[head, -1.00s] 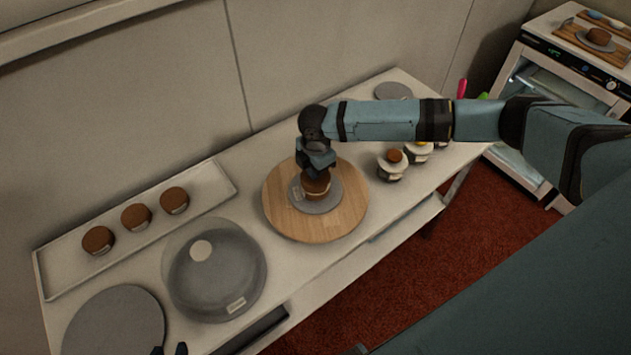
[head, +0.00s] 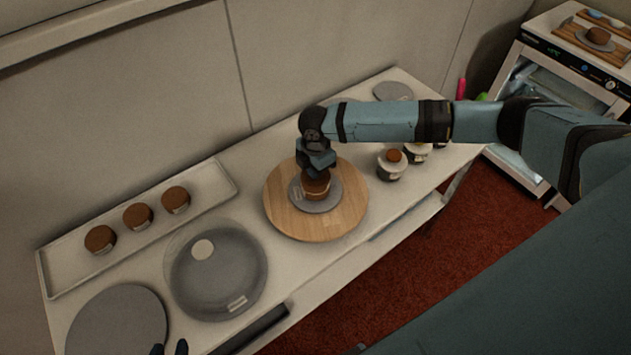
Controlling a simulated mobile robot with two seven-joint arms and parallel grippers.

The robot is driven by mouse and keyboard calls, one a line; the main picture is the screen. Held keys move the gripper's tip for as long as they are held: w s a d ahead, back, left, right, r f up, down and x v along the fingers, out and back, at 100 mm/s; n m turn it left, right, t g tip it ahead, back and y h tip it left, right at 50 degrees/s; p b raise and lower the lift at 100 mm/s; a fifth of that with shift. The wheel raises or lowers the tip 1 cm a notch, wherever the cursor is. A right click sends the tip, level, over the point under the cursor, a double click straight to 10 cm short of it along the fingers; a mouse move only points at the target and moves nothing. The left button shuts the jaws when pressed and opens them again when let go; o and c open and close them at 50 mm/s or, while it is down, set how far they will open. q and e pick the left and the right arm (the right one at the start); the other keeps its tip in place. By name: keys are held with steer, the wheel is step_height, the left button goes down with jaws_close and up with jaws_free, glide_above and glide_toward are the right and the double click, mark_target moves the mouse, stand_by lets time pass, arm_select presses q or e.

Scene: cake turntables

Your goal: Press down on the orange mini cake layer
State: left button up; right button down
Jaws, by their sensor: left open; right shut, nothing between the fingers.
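A small brown-orange mini cake (head: 317,190) with a pale band sits on a grey disc (head: 325,207) in the middle of the round wooden turntable (head: 343,226). My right gripper (head: 316,174) is shut and points down at the top of the cake. It hides part of the cake's top and looks to be touching it, with nothing held between the fingers. My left gripper (head: 170,350) is open at the bottom edge, over the grey round plate. Only its fingertips show.
A pale tray (head: 215,178) with three small brown cakes (head: 137,217) lies at the back left. A clear dome (head: 222,280) and a grey round plate (head: 115,320) stand in front of it. Topped jars (head: 391,165) stand right of the turntable, partly under my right arm.

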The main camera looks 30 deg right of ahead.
steer(key=shift+p, duration=0.8)
stand_by(0.5)
steer(key=shift+s+f+p, duration=0.1)
steer(key=shift+p, duration=1.95)
stand_by(2.5)
step_height(320, 180, up, 2)
steer(key=shift+r, duration=0.1)
step_height(320, 180, up, 7)
stand_by(0.8)
stand_by(0.4)
